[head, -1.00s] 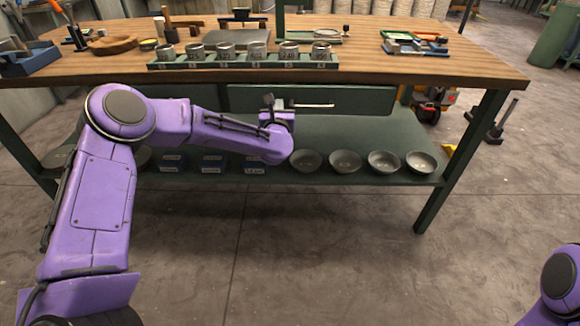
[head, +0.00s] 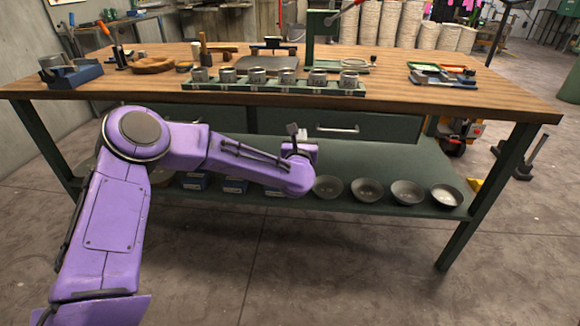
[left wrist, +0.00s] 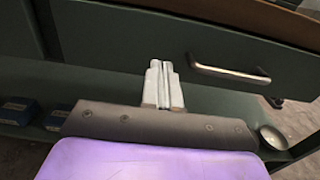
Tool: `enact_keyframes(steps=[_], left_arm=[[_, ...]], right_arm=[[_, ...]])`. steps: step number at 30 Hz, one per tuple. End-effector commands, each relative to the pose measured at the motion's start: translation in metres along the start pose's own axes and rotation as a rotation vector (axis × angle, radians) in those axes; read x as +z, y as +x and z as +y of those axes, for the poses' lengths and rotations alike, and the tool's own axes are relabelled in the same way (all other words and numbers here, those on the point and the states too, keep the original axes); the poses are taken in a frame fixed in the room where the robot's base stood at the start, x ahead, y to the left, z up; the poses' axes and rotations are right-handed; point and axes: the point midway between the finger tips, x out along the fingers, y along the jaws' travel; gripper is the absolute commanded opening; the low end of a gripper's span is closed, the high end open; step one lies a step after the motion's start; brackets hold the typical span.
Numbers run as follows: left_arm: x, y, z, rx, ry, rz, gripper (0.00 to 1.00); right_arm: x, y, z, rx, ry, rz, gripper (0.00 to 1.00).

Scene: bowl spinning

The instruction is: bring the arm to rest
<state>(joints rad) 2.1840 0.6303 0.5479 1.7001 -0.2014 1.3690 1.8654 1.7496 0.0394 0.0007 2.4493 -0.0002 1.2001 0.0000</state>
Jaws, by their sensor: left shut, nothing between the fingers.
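My left arm is purple and comes in from the left in the head view. Its gripper (head: 297,134) is in front of the workbench's drawers, partly hidden by the wrist. In the left wrist view the left gripper (left wrist: 161,72) has its two pale fingers together with nothing between them. They point toward the green drawer front (left wrist: 130,45), beside a metal drawer handle (left wrist: 230,73). I cannot tell how far apart the fingertips and the drawer front are. My right gripper is not in view.
The wooden-topped workbench (head: 420,100) carries a rack of metal cups (head: 275,88) and tools. On its green lower shelf (head: 380,160) are several bowls (head: 368,190) and small blue boxes (head: 235,187). The floor in front (head: 330,270) is clear.

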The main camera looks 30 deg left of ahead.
Motion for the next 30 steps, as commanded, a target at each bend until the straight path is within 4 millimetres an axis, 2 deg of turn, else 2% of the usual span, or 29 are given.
enact_keyframes(steps=[3,9,13,19,23,26,29,30], left_arm=[[0.000,-0.036,-0.002,-0.007,-0.002,0.003,0.00],[-0.001,-0.078,0.002,0.000,0.001,0.004,0.00],[-0.002,-0.090,0.003,0.002,0.001,0.004,0.00],[-0.002,-0.092,0.002,0.001,0.009,0.005,0.00],[-0.004,-0.092,-0.002,-0.021,0.206,0.013,0.00],[-0.030,-0.106,-0.011,-0.108,0.608,0.067,0.00],[-0.107,-0.146,-0.019,-0.312,1.170,0.153,0.00],[-0.139,-0.165,-0.017,-0.406,1.368,0.179,0.00]], right_arm=[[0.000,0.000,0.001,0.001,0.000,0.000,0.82],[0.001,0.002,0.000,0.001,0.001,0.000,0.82],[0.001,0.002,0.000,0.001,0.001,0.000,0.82],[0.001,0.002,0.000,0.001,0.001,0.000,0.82],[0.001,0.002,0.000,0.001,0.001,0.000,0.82],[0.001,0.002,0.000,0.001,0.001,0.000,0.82],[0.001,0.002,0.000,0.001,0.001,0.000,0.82],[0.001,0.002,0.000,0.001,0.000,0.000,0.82]])
